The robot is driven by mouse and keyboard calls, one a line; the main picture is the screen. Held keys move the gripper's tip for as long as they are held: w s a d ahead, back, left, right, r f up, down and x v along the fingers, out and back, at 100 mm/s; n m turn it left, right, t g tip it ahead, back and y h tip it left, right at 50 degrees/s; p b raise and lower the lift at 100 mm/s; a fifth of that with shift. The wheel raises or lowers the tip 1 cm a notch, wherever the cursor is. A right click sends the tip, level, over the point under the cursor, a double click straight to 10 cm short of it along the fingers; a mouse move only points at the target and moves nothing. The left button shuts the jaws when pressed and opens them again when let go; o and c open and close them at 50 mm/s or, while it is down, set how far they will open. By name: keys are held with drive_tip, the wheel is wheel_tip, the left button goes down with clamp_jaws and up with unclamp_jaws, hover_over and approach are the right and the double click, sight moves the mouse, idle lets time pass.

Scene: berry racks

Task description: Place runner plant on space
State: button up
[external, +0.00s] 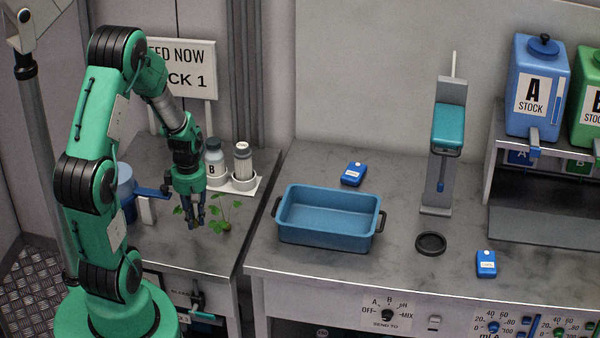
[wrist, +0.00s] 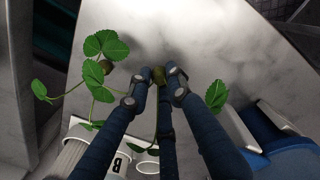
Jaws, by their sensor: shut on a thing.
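The runner plant (external: 219,226) has green three-part leaves on thin stems and shows low over the left worktop in the external view. Its leaves also show at the upper left of the wrist view (wrist: 104,46), with a small brown-green piece among them. My gripper (external: 197,225) points down at the plant. In the wrist view its dark blue fingers (wrist: 159,82) close on a small brown-green part of the plant. I cannot tell whether the plant touches the worktop. I cannot make out which spot is the space.
Bottle B (external: 214,162) and a white-capped bottle (external: 243,163) stand in a white holder (external: 247,186) behind the gripper. A blue jug (external: 126,181) is at left. A blue tub (external: 327,238) sits on the right bench (external: 400,262), beyond a gap. The worktop's front is clear.

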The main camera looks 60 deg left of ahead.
sight(196, 218)
drive_tip(key=shift+w+a, duration=0.1)
drive_tip(key=shift+w, duration=0.1)
drive_tip(key=shift+w+a+f, duration=0.1)
drive_tip(key=shift+w+a, duration=0.15)
drive_tip(key=shift+f+b, duration=0.7)
drive_tip(key=shift+f, duration=1)
drive_tip(key=shift+f, duration=0.1)
drive_tip(key=o, duration=0.7)
wheel_tip(196, 218, up, 12)
drive_tip(key=p, duration=0.3)
